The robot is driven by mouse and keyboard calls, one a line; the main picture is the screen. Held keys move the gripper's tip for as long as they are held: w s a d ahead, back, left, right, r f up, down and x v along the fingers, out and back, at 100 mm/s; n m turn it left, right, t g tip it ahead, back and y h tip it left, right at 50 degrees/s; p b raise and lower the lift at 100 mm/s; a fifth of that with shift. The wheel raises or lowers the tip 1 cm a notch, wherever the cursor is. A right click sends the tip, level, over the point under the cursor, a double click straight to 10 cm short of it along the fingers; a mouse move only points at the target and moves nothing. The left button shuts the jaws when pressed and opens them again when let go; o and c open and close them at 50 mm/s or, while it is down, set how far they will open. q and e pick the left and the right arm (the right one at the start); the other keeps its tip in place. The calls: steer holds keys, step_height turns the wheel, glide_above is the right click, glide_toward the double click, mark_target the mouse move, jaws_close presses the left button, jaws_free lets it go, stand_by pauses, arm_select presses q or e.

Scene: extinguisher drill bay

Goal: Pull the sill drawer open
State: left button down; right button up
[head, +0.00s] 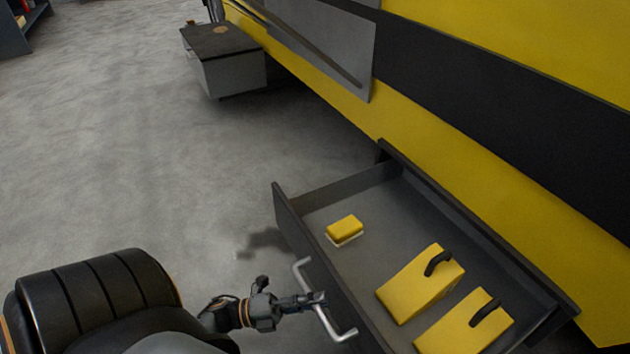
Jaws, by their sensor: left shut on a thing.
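The sill drawer (292,222) is dark grey and stands pulled out from under the yellow vehicle side, with its inside in view. Its silver bar handle (341,334) is on the front panel, facing my arm. My left gripper (316,299) comes in from the lower left and is shut on the handle near its middle. Inside the drawer lie a small yellow block (344,229) and two yellow wedges with black grips, one nearer the middle (414,288) and one at the lower right (462,327). The drawer's near right end is cut off by the picture edge. My right gripper is not in view.
The yellow vehicle side (340,113) with a black band rises behind the drawer. A grey box with a dark top (232,75) stands at the upper left by the vehicle. A dark shelf (14,38) is in the far left corner. The grey floor left of the drawer is clear.

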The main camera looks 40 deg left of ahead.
arm_select(q)
steer(key=c, duration=1.3)
jaws_free()
steer(key=shift+a, duration=0.1)
steer(key=v, duration=1.2)
steer(key=shift+f, duration=0.1)
